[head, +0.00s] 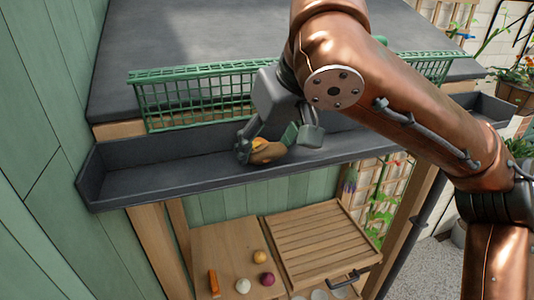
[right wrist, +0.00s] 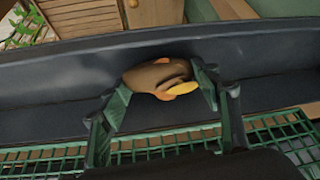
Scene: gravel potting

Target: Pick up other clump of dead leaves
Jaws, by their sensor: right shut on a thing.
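A clump of dead leaves (head: 266,151), brown with orange and yellow parts, is at the dark grey trough (head: 140,181) in the head view. My right gripper (head: 268,146) is shut on it. In the right wrist view the clump (right wrist: 155,76) sits between the two green fingertips (right wrist: 160,92), with the trough around and behind it. I cannot tell whether the clump touches the trough floor. My left gripper is not in view. No second clump shows.
Below are a slatted wooden lid (head: 320,245) and a shelf with several small round items. A green plank wall (head: 40,120) stands at left.

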